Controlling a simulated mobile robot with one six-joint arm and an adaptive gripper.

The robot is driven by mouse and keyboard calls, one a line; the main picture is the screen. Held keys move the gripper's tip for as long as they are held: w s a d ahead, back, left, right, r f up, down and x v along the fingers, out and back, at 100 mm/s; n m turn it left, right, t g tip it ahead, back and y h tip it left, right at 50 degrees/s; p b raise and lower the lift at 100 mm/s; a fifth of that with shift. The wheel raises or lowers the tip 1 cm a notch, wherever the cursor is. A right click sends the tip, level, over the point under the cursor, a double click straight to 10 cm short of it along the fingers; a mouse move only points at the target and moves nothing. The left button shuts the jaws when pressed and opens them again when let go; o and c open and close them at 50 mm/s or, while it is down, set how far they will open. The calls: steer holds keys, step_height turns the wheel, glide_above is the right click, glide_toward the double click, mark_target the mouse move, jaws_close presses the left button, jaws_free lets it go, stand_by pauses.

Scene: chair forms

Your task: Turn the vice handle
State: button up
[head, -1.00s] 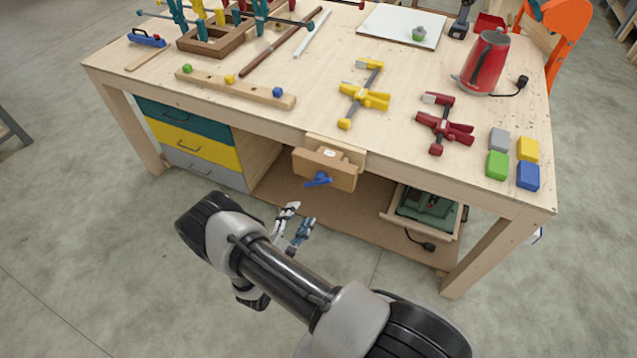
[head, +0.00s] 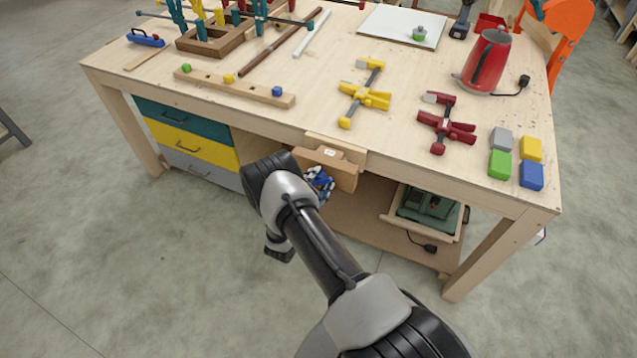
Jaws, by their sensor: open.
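The wooden vice (head: 341,171) is mounted on the front edge of the workbench, below the top. Its blue handle (head: 322,185) is at the vice's front face and is mostly hidden by my gripper. My gripper (head: 319,183) is at the handle, in front of the vice's left part. Its fingers are open and overlap the handle in the picture. Whether they touch it or sit around it cannot be told. My arm covers the area just left of and below the vice.
The workbench (head: 410,146) carries a yellow clamp (head: 366,96), a red clamp (head: 446,124), a red kettle (head: 487,62) and several coloured blocks. An open drawer (head: 424,226) with a green tool is right of the vice. Coloured drawers (head: 187,143) stand at the left. The floor in front is clear.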

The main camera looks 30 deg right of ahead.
steer(key=shift+c, duration=0.3)
steer(key=c, duration=0.9)
steer(key=m+b, duration=0.1)
steer(key=m, duration=0.3)
steer(key=shift+f+m+b, duration=0.2)
steer(key=shift+m+b, duration=0.15)
steer(key=shift+m, duration=0.05)
steer(key=shift+c, duration=0.2)
steer(key=o, duration=1)
steer(key=shift+r, duration=0.1)
steer(key=shift+s, duration=0.1)
steer(key=v, duration=1.2)
